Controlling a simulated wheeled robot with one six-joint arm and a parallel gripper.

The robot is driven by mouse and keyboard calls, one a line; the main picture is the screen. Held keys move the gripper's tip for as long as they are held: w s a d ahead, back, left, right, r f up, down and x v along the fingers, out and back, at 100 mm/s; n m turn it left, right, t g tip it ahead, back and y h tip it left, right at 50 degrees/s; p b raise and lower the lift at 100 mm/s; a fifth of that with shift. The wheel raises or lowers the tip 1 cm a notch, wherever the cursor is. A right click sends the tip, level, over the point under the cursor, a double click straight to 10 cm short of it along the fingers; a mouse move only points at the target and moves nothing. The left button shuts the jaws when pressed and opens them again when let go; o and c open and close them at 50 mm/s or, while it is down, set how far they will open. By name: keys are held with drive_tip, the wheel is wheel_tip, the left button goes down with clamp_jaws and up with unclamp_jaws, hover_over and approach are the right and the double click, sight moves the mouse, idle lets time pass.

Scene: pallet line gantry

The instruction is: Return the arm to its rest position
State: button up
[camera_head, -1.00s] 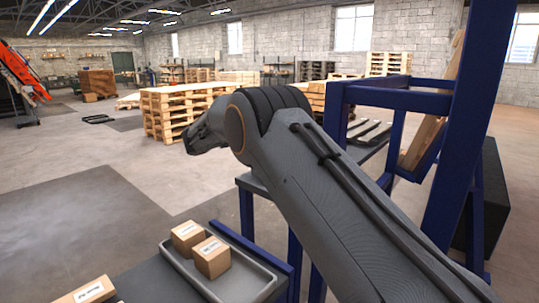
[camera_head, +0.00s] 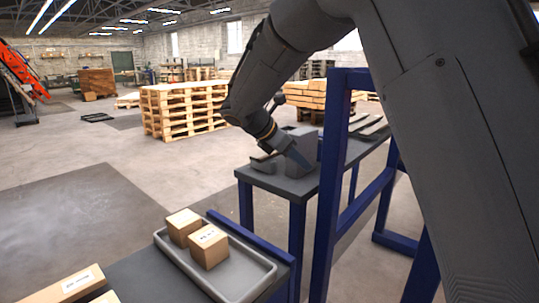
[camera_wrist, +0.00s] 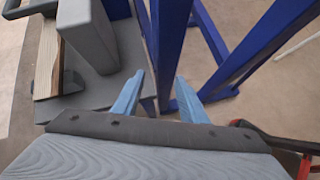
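My arm comes down from the upper right of the head view, bent at the elbow. My gripper (camera_wrist: 158,98) shows two pale blue fingers in the wrist view, spread apart with nothing held between them. In the head view my gripper (camera_head: 286,152) is low over the near end of the grey-topped, blue-legged table (camera_head: 279,186). A grey block (camera_wrist: 92,35) stands on that table, left of the fingers in the wrist view. Whether the fingers touch anything cannot be told.
Blue frame posts (camera_head: 331,190) stand close to the right of my gripper. A grey tray (camera_head: 246,283) with two cardboard boxes (camera_head: 208,246) sits at the front. Stacked wooden pallets (camera_head: 184,108) stand behind. Open floor (camera_head: 75,215) lies to the left.

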drive_tip(key=s+d+f+m+g+y+b, duration=0.1)
drive_tip(key=s+f+m+g+y+b, duration=0.15)
drive_tip(key=s+f+m, duration=0.7)
drive_tip(key=s+m+g+y+b, duration=0.1)
drive_tip(key=s+m+y, duration=0.25)
drive_tip(key=s, duration=1.25)
drive_tip(key=s+d+f+m+g+y+b, duration=0.1)
drive_tip(key=s+f+m+g+y+b, duration=0.15)
drive_tip(key=s+f+m, duration=0.75)
drive_tip(key=s+d+r+p, duration=0.1)
drive_tip(key=d+r+p, duration=0.3)
drive_tip(key=r+p, duration=0.3)
drive_tip(key=s+d+r+p, duration=0.1)
drive_tip(key=d+r+p, duration=0.4)
drive_tip(key=r+p, duration=0.3)
drive_tip(key=p, duration=0.3)
drive_tip(key=shift+s+r+t+h+p, duration=0.25)
drive_tip(key=shift+s+t+h+p, duration=0.05)
drive_tip(key=shift+s+h+p, duration=0.1)
drive_tip(key=shift+c, duration=1)
drive_tip(key=shift+d+m, duration=0.15)
drive_tip(key=shift+m, duration=0.15)
